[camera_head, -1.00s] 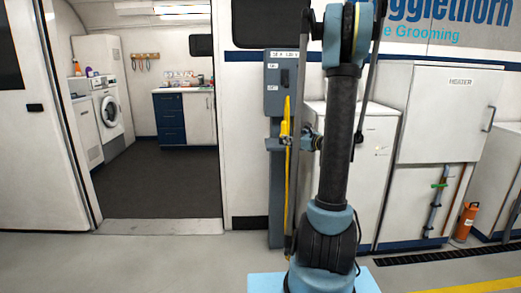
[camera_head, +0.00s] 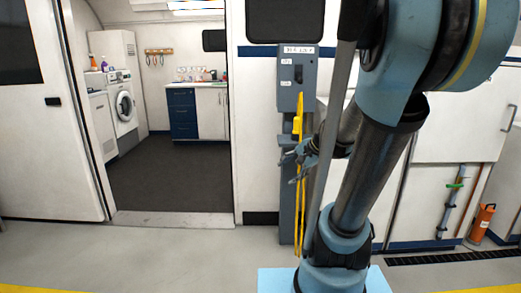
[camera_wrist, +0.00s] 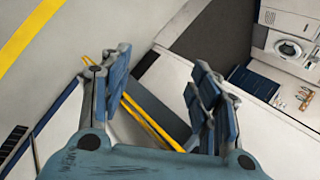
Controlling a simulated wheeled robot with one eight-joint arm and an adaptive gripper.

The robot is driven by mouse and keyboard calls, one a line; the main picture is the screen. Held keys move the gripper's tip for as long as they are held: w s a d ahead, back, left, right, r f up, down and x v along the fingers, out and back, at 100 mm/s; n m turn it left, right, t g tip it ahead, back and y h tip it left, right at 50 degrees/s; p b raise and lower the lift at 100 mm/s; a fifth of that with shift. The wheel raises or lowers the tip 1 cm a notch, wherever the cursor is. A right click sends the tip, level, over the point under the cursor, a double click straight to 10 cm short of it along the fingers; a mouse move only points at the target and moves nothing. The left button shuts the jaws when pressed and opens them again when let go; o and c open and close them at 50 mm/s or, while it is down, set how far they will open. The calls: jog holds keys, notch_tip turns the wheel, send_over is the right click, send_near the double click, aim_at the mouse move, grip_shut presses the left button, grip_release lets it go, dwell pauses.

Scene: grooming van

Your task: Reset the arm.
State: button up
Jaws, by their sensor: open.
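My arm rises from its light blue base on the right side of the head view, with its upper part bent over to the right. My gripper (camera_head: 289,154) shows left of the arm, in front of the grey post. In the wrist view my gripper (camera_wrist: 158,92) has its two blue-padded fingers spread wide with nothing held between them. A yellow cable (camera_wrist: 150,122) shows beyond the gap, apart from the pads as far as I can tell. My arm hides part of the wall behind it.
A grey control post (camera_head: 298,85) with a hanging yellow cable (camera_head: 301,200) stands close behind my gripper. An open doorway (camera_head: 170,217) leads into the van, with a washing machine (camera_head: 122,104) inside. An orange cylinder (camera_head: 482,222) stands at right. Floor at left is clear.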

jog(key=s+d+f+n+g+h, duration=0.1)
jog(key=s+d+f+n+h, duration=0.1)
jog(key=s, duration=0.4)
jog(key=s+d+f+n+g+h, duration=0.1)
jog(key=s+d+f+n, duration=0.1)
jog(key=s, duration=0.4)
jog(key=s+d+f+n+g+h, duration=0.1)
jog(key=s+d+f+n+h, duration=0.1)
jog(key=s+n, duration=0.4)
jog(key=shift+d+f+h, duration=0.3)
jog(key=shift+d+f, duration=0.25)
jog(key=shift+d, duration=0.2)
